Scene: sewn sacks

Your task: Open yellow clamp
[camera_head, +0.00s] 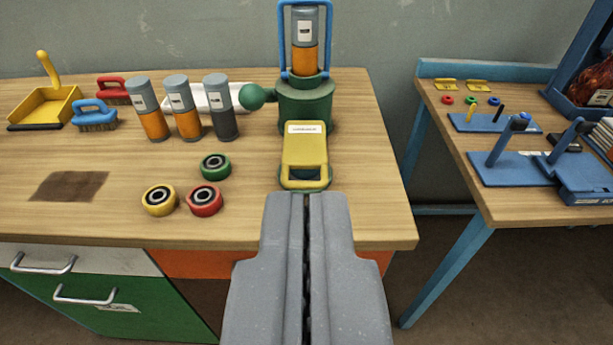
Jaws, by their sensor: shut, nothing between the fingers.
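The yellow clamp (304,161) is a flat yellow plate with a loop-like handle at its front end. It lies on the low front part of a green device (306,105) near the right end of the wooden workbench. A grey and orange canister (305,42) stands upright on the device inside a blue frame (283,45). My gripper (306,197) is shut and empty, with its tips just in front of the clamp's handle. I cannot tell whether the tips touch it.
Several rings, such as the green one (215,166), lie left of the clamp. Behind them stand canisters (185,106), brushes (95,115) and a yellow dustpan (45,104). A second table (500,190) with blue fixtures is to the right, across a gap.

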